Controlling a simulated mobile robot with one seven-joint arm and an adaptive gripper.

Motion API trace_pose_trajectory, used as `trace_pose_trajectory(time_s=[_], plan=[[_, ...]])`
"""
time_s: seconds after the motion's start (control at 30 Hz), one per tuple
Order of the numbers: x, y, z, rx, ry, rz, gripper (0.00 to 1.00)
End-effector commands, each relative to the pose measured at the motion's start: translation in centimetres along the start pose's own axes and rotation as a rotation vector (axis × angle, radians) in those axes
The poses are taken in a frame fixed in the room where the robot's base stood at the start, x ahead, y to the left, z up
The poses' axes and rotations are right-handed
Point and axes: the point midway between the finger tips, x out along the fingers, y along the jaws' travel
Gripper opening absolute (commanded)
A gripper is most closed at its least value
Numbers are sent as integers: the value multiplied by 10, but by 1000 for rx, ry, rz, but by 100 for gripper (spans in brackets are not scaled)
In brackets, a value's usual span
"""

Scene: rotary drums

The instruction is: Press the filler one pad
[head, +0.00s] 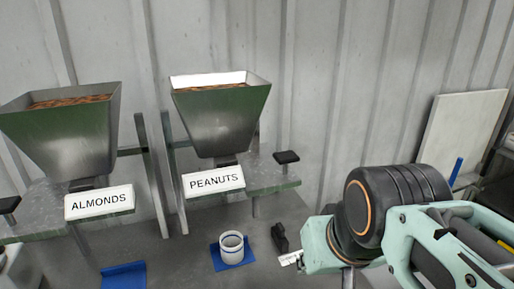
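Two metal hoppers stand on the bench: one labelled ALMONDS (60,135) at left and one labelled PEANUTS (222,120) in the middle. Neither is marked as filler one. A black pad (287,157) sits on the plate right of the peanut hopper. Another black pad (8,205) sits left of the almond hopper, at the picture's left edge. My mint and black arm reaches in from the right, below and right of the peanut pad, apart from it. A small dark piece (280,237) shows left of the arm's end; I cannot tell whether it is my gripper's finger.
A white cup (232,245) stands on a blue mat (240,264) below the peanut hopper. An empty blue mat (125,275) lies below the almond hopper. Upright metal plates (155,175) stand between the hoppers. A pale board (462,140) leans on the wall at right.

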Motion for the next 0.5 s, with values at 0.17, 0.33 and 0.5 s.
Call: trace_pose_trajectory(time_s=[0.17,0.33,0.5], plan=[[0,0,0,0,0,0,0],[0,0,0,0,0,0,0],[0,0,0,0,0,0,0]])
